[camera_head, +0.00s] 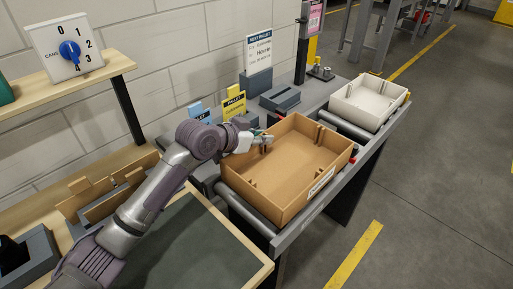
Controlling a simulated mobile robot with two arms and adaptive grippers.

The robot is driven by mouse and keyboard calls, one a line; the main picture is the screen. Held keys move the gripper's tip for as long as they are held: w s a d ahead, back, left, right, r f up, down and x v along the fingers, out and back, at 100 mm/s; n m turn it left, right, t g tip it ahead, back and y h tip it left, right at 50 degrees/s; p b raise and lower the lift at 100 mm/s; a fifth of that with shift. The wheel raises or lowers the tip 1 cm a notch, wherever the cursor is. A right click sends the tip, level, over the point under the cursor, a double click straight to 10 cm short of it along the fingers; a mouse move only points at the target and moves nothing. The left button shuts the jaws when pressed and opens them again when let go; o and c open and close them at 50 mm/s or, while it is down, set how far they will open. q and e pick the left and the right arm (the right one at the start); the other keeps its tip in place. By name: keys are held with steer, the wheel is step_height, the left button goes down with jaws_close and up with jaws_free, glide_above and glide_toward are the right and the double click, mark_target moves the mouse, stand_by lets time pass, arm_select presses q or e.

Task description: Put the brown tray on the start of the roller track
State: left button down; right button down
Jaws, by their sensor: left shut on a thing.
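The brown tray (290,194) is an empty open box with a label on its front wall. It sits on or just above the near end of the roller track (262,222), roughly level; I cannot tell whether its whole base touches the rollers. My left gripper (268,140) is shut on the tray's left wall near the back corner. My left arm comes in from the lower left. My right gripper is not in view.
A white tray (368,101) stands farther along the track. A dark mat (190,245) with a wooden edge lies at the near left. Signs (259,54) and a dial panel (68,48) stand along the wall. Open floor (440,170) lies to the right.

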arm_select(q)
steer(key=shift+w+a+f+p, duration=0.15)
steer(key=shift+w+a+f, duration=0.2)
steer(key=shift+f, duration=0.6)
steer(key=shift+w+a+f+p, duration=0.1)
steer(key=shift+w+a+f, duration=0.3)
steer(key=shift+f, duration=0.6)
steer(key=shift+w+a+f+p, duration=0.15)
steer(key=shift+w+a+f, duration=0.2)
steer(key=shift+f, duration=0.6)
steer(key=shift+f, duration=0.1)
steer(key=c, duration=1.1)
jaws_free()
steer(key=shift+s+a, duration=0.1)
steer(key=b+v, duration=0.1)
steer(key=v, duration=1)
steer(key=shift+s+a+r, duration=0.2)
steer(key=shift+r, duration=0.05)
